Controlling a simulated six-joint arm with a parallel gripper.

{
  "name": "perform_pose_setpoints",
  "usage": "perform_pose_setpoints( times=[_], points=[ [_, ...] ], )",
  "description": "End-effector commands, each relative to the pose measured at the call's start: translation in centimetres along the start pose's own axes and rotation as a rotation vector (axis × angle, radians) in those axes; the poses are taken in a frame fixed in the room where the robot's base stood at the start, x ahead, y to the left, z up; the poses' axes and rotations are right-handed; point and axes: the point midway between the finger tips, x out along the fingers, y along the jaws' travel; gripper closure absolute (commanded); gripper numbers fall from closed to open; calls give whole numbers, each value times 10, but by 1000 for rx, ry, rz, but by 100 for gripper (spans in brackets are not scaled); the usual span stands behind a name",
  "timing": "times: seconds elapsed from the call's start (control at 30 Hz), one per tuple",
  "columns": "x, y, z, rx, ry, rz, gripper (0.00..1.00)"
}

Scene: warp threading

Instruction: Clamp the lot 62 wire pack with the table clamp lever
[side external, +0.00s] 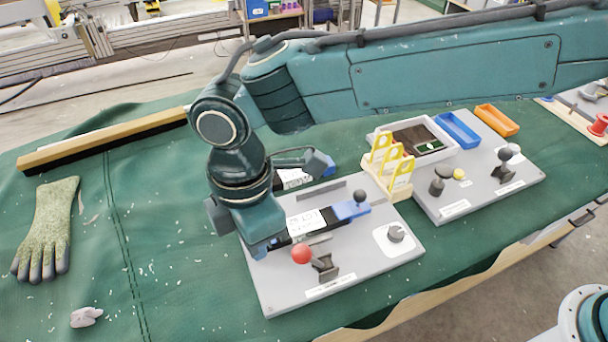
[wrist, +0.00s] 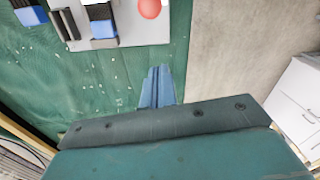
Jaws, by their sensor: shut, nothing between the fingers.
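The lot 62 wire pack (side external: 308,222), with a white label and blue and black end parts, lies on the grey board (side external: 375,258). Its end also shows at the top of the wrist view (wrist: 103,29). The clamp lever has a red ball knob (side external: 301,253) on a dark base (side external: 325,268) beside the pack; the ball also shows in the wrist view (wrist: 149,8). My gripper (wrist: 157,86) is shut and empty, its blue fingertips apart from the ball. In the side view my wrist stands over the board's left end, partly hiding it and the pack's end.
A second white-labelled pack (side external: 293,178) lies behind. A black-knobbed lever (side external: 360,197) and a dial (side external: 395,233) are on the board. A glove (side external: 47,228) lies left on open green cloth.

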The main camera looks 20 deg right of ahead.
Motion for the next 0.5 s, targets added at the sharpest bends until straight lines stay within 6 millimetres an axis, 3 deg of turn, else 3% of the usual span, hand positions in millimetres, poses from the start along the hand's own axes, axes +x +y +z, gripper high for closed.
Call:
perform_pose_setpoints(
  times=[0.5],
  points=[
    [71, -1, 0, 0, -2, -2, 100]
  ],
)
